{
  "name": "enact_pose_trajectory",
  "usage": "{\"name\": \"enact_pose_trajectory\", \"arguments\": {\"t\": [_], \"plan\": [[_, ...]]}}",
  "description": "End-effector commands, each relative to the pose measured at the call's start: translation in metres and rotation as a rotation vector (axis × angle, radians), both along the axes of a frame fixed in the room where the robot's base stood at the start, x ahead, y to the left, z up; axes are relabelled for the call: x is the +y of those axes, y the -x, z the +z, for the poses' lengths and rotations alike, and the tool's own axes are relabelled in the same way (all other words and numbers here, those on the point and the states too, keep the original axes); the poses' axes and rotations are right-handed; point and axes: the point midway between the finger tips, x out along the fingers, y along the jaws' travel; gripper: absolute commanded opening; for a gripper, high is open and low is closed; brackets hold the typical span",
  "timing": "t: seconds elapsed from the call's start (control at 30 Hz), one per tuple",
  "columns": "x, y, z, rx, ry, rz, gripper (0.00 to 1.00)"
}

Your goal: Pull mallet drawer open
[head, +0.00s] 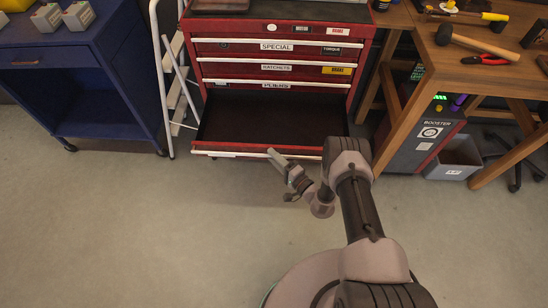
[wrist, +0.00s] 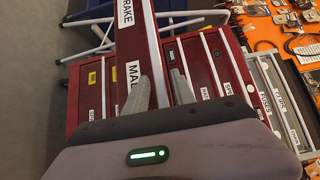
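The mallet drawer (head: 270,122) is the bottom drawer of the red tool chest. It is pulled far out, and its dark inside looks empty. Its front carries a white handle strip (head: 235,154). In the wrist view the red drawer front (wrist: 132,45) bears a BRAKE label and a partly hidden label starting MAL. My gripper (head: 276,158) is at the drawer's front edge, near the middle. In the wrist view my gripper's two fingers (wrist: 160,90) stand on either side of the handle strip and appear closed on it; the contact itself is partly hidden.
The drawers above, labelled SPECIAL, RATCHETS and PLIERS (head: 276,85), are shut. A blue cart (head: 75,70) and a white stepladder (head: 170,90) stand left. A wooden workbench (head: 440,75) and a grey bin (head: 455,160) stand right. The floor in front is clear.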

Motion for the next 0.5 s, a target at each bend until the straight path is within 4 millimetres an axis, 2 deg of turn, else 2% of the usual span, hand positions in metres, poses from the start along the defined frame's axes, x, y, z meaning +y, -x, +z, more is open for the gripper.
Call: {"name": "enact_pose_trajectory", "arguments": {"t": [0.33, 0.5], "plan": [[-0.002, 0.002, 0.000, 0.001, 0.000, 0.000, 0.35], [-0.020, 0.021, 0.003, 0.005, -0.001, -0.003, 0.35]]}}
